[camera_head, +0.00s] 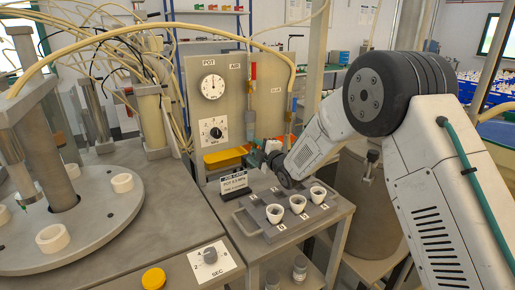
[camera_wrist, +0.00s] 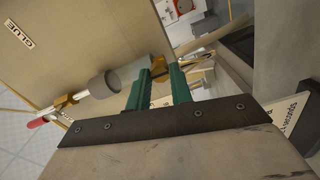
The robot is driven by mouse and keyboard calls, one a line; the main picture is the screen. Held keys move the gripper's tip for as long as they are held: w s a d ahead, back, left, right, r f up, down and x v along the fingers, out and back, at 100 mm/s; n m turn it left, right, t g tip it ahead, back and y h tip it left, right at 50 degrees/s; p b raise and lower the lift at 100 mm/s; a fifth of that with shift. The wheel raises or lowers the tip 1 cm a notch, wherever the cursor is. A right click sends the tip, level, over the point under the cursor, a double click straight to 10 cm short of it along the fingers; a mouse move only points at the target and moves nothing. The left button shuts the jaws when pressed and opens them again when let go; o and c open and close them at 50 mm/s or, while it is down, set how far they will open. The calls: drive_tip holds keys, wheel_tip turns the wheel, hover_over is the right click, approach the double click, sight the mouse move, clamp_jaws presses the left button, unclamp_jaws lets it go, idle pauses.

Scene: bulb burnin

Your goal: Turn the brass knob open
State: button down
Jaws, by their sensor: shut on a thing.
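The brass knob (camera_wrist: 159,66) shows in the wrist view as a small gold-coloured piece between the tips of my green fingers. My gripper (camera_wrist: 160,78) is shut on it, and the fingers hide part of it. A grey cylinder (camera_wrist: 118,79) lies just left of the fingers, in line with a brass fitting (camera_wrist: 64,102). In the head view my gripper (camera_head: 262,154) is at the lower front of the grey panel (camera_head: 226,107). My wrist hides the knob there.
The panel has a POT gauge (camera_head: 212,86), a dial (camera_head: 213,131) and AIR and GLUE labels. Below my arm, a tray (camera_head: 257,227) holds white cups (camera_head: 298,204) on a small table. A round turntable (camera_head: 100,222) is at left.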

drive_tip(key=shift+s+f, duration=0.1)
drive_tip(key=shift+f, duration=0.05)
idle(0.3)
drive_tip(key=c, duration=1.3)
unclamp_jaws()
drive_tip(key=shift+o, duration=0.2)
drive_tip(key=v, duration=0.7)
drive_tip(key=shift+s+d, duration=0.25)
drive_tip(key=shift+s, duration=0.1)
